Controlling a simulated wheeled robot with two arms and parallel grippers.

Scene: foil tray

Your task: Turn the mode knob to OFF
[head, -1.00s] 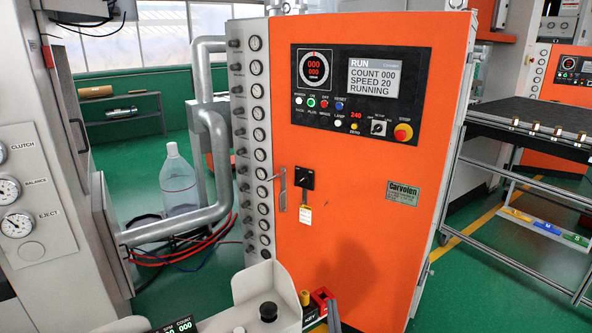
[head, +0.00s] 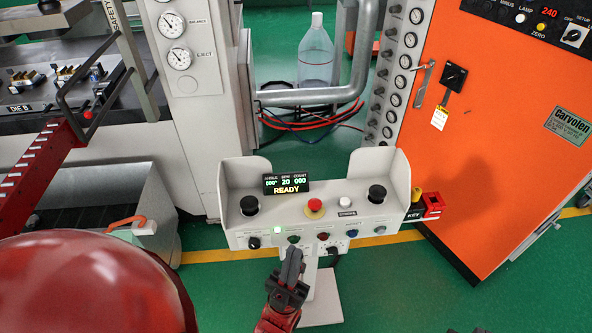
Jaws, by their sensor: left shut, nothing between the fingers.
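A grey pedestal console (head: 340,222) stands in front of me, its display reading READY. A black knob (head: 254,242) sits at the left of its front face; its markings are too small to read. Another selector knob (head: 574,34), with OFF printed beside it, is at the top right on the orange cabinet's panel; I cannot tell its setting. My left gripper (head: 292,256) is shut and empty, pointing up just in front of the console's front face, right of the black knob. I cannot tell whether it touches the console. Only small dark bits, possibly my right gripper, show at the bottom edge.
The console carries a red mushroom button (head: 315,207), two large black buttons and raised side walls. The orange cabinet (head: 490,120) stands behind right. A press with a red rail (head: 35,168) is at left. Green floor is clear at right.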

